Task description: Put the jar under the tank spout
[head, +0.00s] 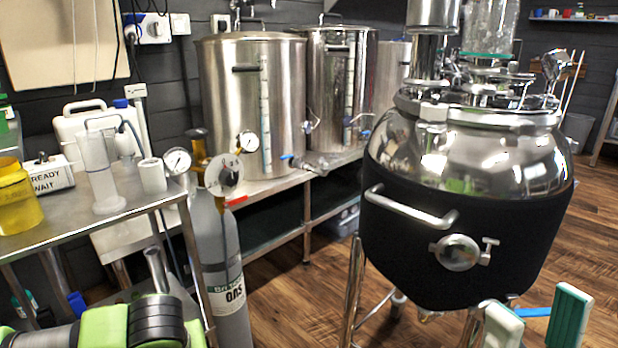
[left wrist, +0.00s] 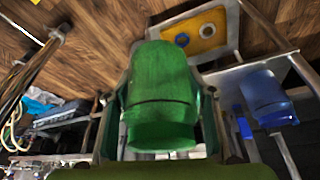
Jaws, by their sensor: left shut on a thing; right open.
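A green jar (left wrist: 160,85) fills the middle of the left wrist view, with my left gripper (left wrist: 162,118) shut around it, one finger on each side. In the head view my left arm shows at the bottom left, but the jar and fingertips do not. My right gripper (head: 534,322) is open and empty at the bottom right, in front of the tank. The steel tank (head: 462,220) with a black jacket stands at the right on legs. A valve fitting (head: 460,252) sits on its front. A blue lever (head: 532,312) shows low behind my right gripper.
A steel table (head: 95,218) at the left holds a yellow jar (head: 18,195), a white jug and labware. A grey gas cylinder (head: 222,270) stands beside it. Steel kettles (head: 250,100) line the back bench. In the left wrist view, a blue jar (left wrist: 265,95) and yellow tray (left wrist: 205,42) lie beyond.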

